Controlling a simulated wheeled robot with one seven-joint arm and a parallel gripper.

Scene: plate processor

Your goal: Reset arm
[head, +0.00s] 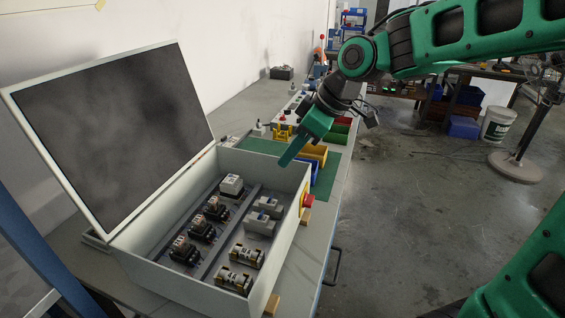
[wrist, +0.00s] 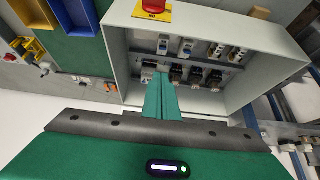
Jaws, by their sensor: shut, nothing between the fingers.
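My gripper (head: 290,157) is green and shut with nothing between its fingers. In the head view it hangs above the right rear rim of an open grey electrical box. In the wrist view the closed fingers (wrist: 160,97) point toward the box's interior. The box (head: 276,172) has its lid (head: 115,130) swung up at the left, with a dark inner face. Inside, black relays (head: 201,228), white breakers (head: 260,222) and fuse holders (head: 247,255) sit on rails. A red button on a yellow plate (head: 307,200) is on the box's right side.
The box stands on a long grey workbench (head: 318,237) along a white wall. Behind it are a green mat (head: 262,146) and blue, yellow and red bins (head: 318,153). The floor at the right (head: 400,220) is open, with a round stand base (head: 515,168) and a white bucket (head: 498,125) farther off.

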